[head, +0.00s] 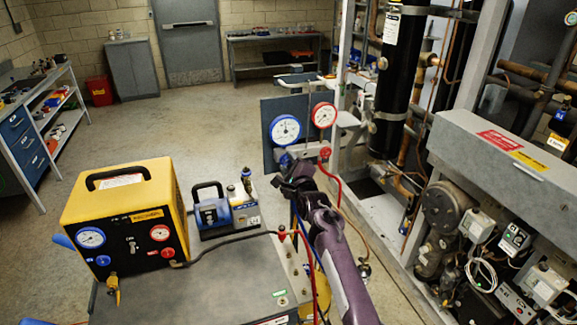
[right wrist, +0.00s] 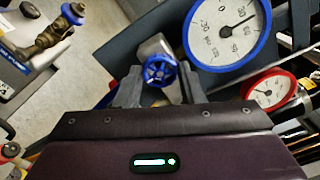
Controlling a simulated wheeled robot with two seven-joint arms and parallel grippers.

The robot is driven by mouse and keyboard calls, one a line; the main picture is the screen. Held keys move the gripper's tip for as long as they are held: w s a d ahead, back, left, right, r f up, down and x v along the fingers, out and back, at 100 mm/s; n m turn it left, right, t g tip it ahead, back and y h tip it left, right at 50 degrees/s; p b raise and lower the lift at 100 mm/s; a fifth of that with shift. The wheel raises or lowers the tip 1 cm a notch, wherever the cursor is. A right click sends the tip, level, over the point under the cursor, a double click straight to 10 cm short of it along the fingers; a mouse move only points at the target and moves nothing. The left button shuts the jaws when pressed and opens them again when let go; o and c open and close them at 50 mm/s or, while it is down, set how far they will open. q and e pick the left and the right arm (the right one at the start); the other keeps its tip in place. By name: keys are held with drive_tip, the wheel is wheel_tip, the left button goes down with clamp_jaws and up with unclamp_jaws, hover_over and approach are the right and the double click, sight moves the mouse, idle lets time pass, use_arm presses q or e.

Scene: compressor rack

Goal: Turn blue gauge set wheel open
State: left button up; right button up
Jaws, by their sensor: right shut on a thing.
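The gauge set hangs on a dark panel (head: 268,120) at the rack, with a blue-rimmed gauge (head: 286,129) left and a red-rimmed gauge (head: 323,115) right. The blue gauge set wheel (right wrist: 159,70) shows below the blue-rimmed gauge in the right wrist view; in the head view my gripper partly covers it. My right gripper (right wrist: 157,88) is shut on the blue wheel, a grey finger on each side. Its arm reaches up from the bottom in the head view. The red wheel (head: 325,152) sits to the right, apart from the gripper. My left gripper is not in view.
A yellow machine (head: 120,215) with its own gauges stands on the grey bench at left, beside a small blue-and-grey pump (head: 225,210). Red hoses (head: 312,255) hang close to my right arm. The compressor rack (head: 500,150) fills the right side. Floor behind is clear.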

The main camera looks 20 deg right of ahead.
drive_tip(key=n+b, duration=0.1)
drive_tip(key=n, duration=0.3)
drive_tip(key=shift+f+b, duration=0.15)
drive_tip(key=shift+b, duration=0.15)
drive_tip(key=n+b, duration=0.1)
drive_tip(key=n, duration=0.3)
drive_tip(key=n+b, duration=0.1)
drive_tip(key=n, duration=0.3)
drive_tip(key=shift+n+b, duration=0.3)
drive_tip(key=n+b, duration=0.1)
drive_tip(key=n, duration=0.2)
drive_tip(key=shift+n, duration=0.4)
drive_tip(key=n+b, duration=0.1)
drive_tip(key=n, duration=0.3)
drive_tip(key=n+b, duration=0.1)
drive_tip(key=n, duration=0.3)
drive_tip(key=shift+f, duration=0.1)
drive_tip(key=n+b, duration=0.1)
drive_tip(key=n, duration=0.3)
drive_tip(key=shift+n, duration=0.3)
drive_tip(key=shift+n+b, duration=0.45)
drive_tip(key=shift+n, duration=1.25)
